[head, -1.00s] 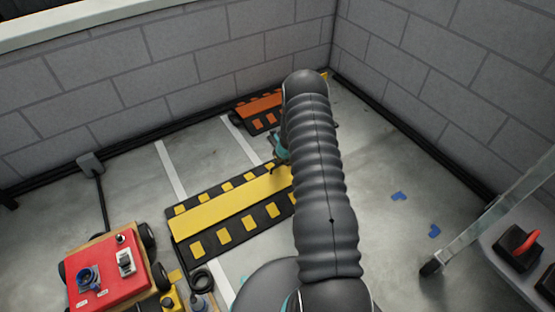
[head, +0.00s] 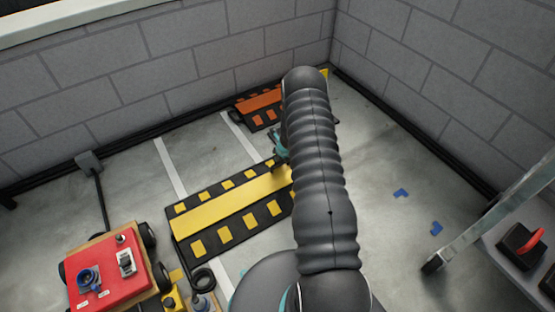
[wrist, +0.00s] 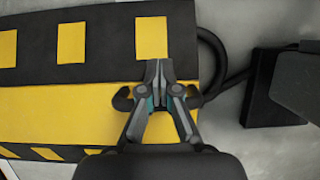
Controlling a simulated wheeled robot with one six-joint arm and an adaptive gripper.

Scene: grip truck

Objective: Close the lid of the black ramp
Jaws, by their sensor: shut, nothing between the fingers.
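The black ramp (head: 213,243) with yellow squares lies on the floor at the centre of the head view, its right end hidden behind my arm. Its long yellow lid (head: 225,202) runs along the middle and looks flat, though I cannot tell whether it is fully down. In the wrist view the ramp (wrist: 110,60) and the lid (wrist: 60,105) fill the left and middle. My gripper (wrist: 160,66) is shut and empty over the ramp's right end, its tips in front of a yellow square. Contact cannot be told. In the head view my gripper (head: 279,158) is partly hidden by my arm.
A second black ramp with an orange strip (head: 258,103) lies near the back wall. A red-topped wheeled cart (head: 105,275) stands at the lower left. A black cable (wrist: 218,50) and box (wrist: 268,92) lie right of the ramp. Blue pieces (head: 401,193) lie on open floor at right.

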